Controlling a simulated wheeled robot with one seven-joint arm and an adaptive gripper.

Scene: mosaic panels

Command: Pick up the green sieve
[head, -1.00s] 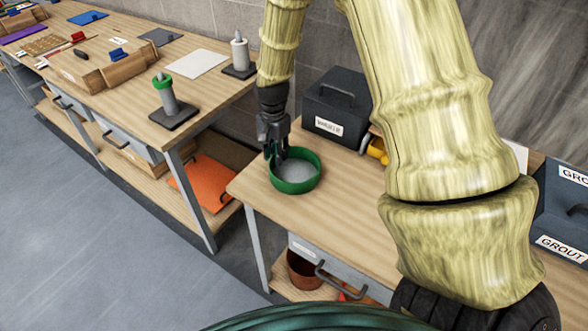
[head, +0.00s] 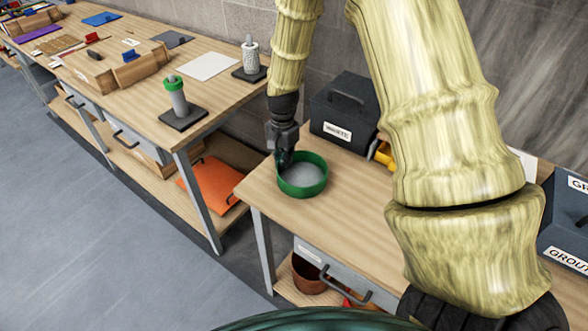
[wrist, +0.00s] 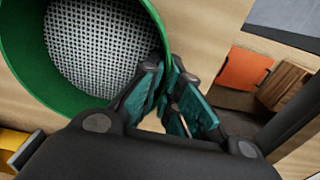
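The green sieve (head: 316,188) is a round green ring with a pale mesh bottom, resting on the near wooden bench (head: 262,195). My gripper (head: 284,162) points down at the sieve's left rim in the head view. In the wrist view the sieve (wrist: 28,70) fills the upper left, its mesh clearly visible. There my gripper's teal-padded fingers (wrist: 172,72) are close together with the sieve's wall between them, one finger on the inner side and one on the outer. The exact contact is partly hidden by the fingers.
A dark labelled box (head: 343,112) stands behind the sieve, with a yellow object (head: 385,153) beside it. A grout box (head: 572,215) is at the right. Across a gap on the left, another bench (head: 140,85) holds tools. The bench left of the sieve is clear.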

